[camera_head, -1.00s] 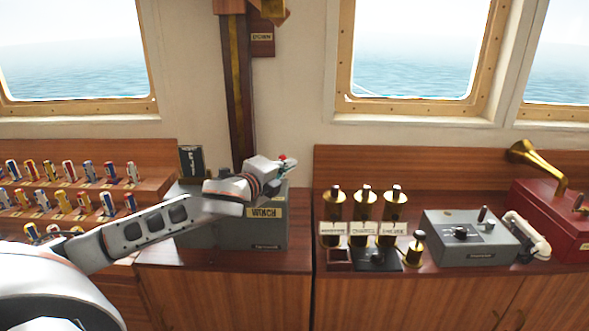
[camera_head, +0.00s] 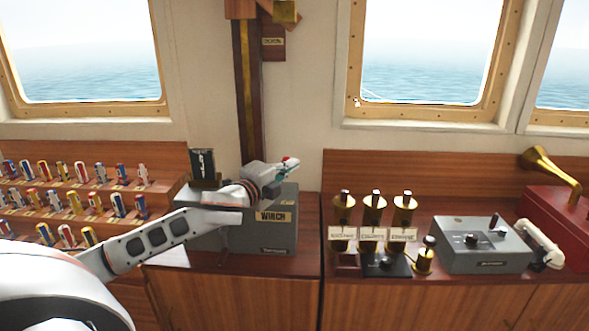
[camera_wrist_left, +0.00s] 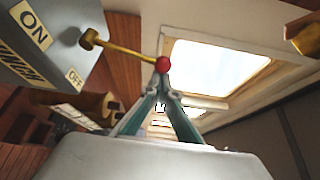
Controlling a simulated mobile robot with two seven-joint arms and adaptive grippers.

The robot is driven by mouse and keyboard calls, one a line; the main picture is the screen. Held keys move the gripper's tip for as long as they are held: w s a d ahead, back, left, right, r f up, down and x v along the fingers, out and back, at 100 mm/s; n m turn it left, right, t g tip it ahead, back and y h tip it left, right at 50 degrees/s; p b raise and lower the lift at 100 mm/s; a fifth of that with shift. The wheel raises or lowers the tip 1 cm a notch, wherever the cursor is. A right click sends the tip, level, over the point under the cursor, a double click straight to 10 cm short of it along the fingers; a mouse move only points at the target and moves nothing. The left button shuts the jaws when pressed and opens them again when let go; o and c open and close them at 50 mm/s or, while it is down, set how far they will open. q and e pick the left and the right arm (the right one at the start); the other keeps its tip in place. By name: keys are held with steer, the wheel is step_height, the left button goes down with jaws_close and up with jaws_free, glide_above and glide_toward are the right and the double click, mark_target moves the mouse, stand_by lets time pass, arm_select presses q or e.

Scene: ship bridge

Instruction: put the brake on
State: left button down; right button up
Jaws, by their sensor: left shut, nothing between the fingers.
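The grey winch box (camera_head: 215,238) stands on the wooden cabinet in the middle, with a WINCH label on its front. In the left wrist view a brass lever (camera_wrist_left: 125,48) sticks out from the winch box (camera_wrist_left: 75,20) and ends in a red ball knob (camera_wrist_left: 163,63). The ON label (camera_wrist_left: 34,28) and OFF label (camera_wrist_left: 75,77) are on the box face. My left gripper (camera_head: 289,163) is over the right part of the box. In the wrist view its closed fingertips (camera_wrist_left: 161,75) are at the red knob, not around it; contact is unclear. My right gripper is out of view.
A dark upright card (camera_head: 203,168) stands on the winch box. Racks of coloured flag rolls (camera_head: 75,203) are at left.

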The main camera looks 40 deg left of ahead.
arm_select(q)
steer(key=s+a+n+t+y+b, duration=0.2)
steer(key=s+a+n+t, duration=0.1)
steer(key=a+n, duration=0.3)
steer(key=shift+s+n, duration=0.3)
steer(key=shift+n, duration=0.8)
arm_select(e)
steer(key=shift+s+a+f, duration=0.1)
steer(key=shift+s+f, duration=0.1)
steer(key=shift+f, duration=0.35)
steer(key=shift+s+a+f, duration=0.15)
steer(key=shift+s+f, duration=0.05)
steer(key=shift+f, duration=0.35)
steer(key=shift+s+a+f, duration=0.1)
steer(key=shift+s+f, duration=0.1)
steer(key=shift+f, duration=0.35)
arm_select(q)
steer(key=shift+a+t, duration=0.1)
steer(key=shift+t, duration=0.2)
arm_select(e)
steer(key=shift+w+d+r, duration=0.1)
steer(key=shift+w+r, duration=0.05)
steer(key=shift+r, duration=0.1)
